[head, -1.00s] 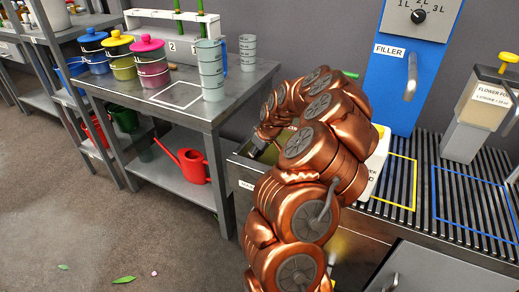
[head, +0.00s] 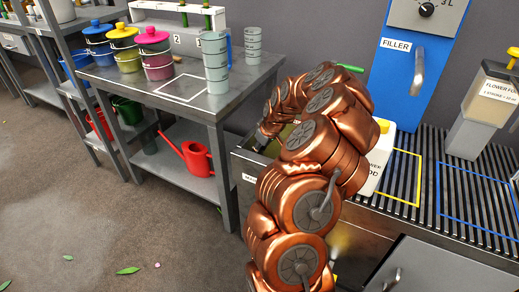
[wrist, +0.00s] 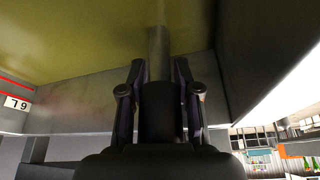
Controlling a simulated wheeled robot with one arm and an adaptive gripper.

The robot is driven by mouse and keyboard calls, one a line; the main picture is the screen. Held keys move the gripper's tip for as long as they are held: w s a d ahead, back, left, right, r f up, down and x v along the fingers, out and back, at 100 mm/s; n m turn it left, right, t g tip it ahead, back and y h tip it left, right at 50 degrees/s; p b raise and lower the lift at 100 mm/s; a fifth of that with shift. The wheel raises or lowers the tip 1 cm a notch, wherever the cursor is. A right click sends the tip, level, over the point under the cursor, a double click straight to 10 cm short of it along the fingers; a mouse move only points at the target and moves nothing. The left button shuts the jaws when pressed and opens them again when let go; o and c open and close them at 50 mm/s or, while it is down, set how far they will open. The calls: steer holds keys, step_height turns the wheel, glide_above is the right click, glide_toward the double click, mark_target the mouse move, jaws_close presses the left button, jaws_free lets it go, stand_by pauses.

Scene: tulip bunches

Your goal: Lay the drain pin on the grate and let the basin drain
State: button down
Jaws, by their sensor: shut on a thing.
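In the wrist view my gripper (wrist: 158,75) is shut on a grey upright rod, which I take to be the drain pin (wrist: 158,48). Its far end meets yellow-green water inside the metal basin (wrist: 75,105); I cannot tell whether it is seated or free. In the head view the basin (head: 243,167) is mostly hidden behind my copper arm, and my gripper and the pin are not clear there. The slatted grate (head: 408,168) runs along the counter to the right of my arm.
A white jug (head: 381,160) with a yellow cap stands on the grate beside my arm. The blue filler (head: 405,85) and flower food dispenser (head: 478,120) stand behind. A steel table (head: 150,85) with pails and cups is left. The grate has bare room inside the yellow outline.

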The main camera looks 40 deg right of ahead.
steer(key=shift+r, duration=0.5)
stand_by(0.6)
steer(key=shift+r+p, duration=0.4)
steer(key=shift+r, duration=1.2)
steer(key=shift+r, duration=0.15)
steer(key=shift+r+p, duration=0.45)
steer(key=shift+r, duration=1.45)
steer(key=shift+r, duration=0.1)
